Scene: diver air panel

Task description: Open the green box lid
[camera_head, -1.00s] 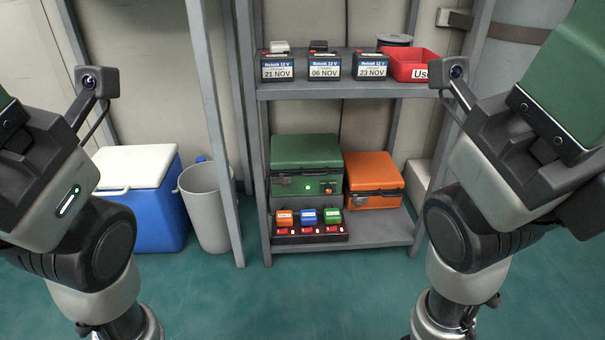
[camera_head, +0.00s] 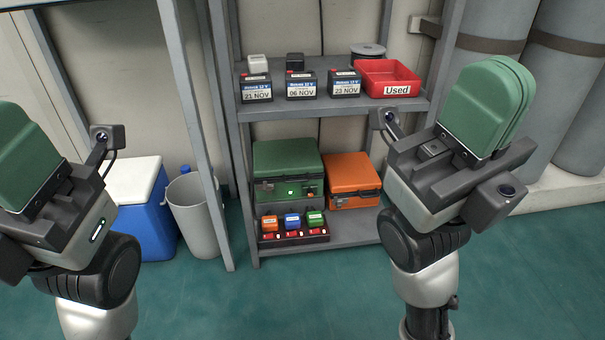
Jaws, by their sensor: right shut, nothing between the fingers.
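The green box (camera_head: 275,191) stands on the lower shelf of the grey rack, and its green lid (camera_head: 287,157) is shut. My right gripper (camera_head: 490,100), with green fingers, is raised at the right, well apart from the box. Its fingers are shut together with nothing between them. My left gripper (camera_head: 22,150) is at the left edge, partly cut off and far from the box; I cannot tell how its fingers stand.
An orange box (camera_head: 352,171) stands right of the green box. A charger strip (camera_head: 293,237) with three small coloured packs sits in front. Above are three dated batteries (camera_head: 301,88) and a red bin (camera_head: 388,70). A blue cooler (camera_head: 145,215) and grey bin (camera_head: 196,215) stand left. Green floor is clear in front.

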